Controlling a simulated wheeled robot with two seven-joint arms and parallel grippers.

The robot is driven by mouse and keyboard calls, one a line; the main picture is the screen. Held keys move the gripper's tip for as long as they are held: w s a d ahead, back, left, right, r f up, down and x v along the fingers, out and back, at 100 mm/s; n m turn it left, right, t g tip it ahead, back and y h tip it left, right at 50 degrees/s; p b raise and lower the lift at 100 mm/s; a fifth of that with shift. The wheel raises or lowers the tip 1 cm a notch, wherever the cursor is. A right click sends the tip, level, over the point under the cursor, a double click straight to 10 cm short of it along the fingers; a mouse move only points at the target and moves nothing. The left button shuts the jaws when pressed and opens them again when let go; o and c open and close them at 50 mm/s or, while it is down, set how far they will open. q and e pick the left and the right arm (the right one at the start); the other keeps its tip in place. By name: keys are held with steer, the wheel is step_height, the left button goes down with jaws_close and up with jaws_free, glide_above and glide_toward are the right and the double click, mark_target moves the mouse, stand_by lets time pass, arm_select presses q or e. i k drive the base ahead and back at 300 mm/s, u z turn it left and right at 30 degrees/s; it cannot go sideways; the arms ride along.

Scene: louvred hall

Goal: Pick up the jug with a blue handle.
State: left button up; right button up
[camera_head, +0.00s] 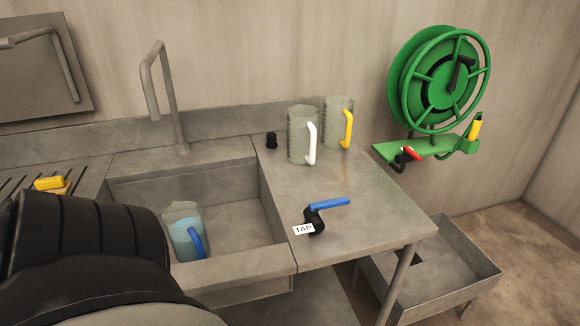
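The jug with a blue handle (183,226) stands inside the sink basin (250,228), near its front left corner. It is clear, and its lower part looks bluish, perhaps from liquid. Its blue handle (197,243) faces right and toward the front. A large black part of my own body covers the lower left and comes close to the jug's left side. Neither of my grippers shows in this view.
A tall faucet (163,95) rises behind the sink. A green hose reel (438,82) hangs at right.

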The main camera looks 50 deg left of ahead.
mark_target(184, 222)
steer(key=z, duration=0.7)
steer(key=k, duration=1)
steer(key=u, duration=1.3)
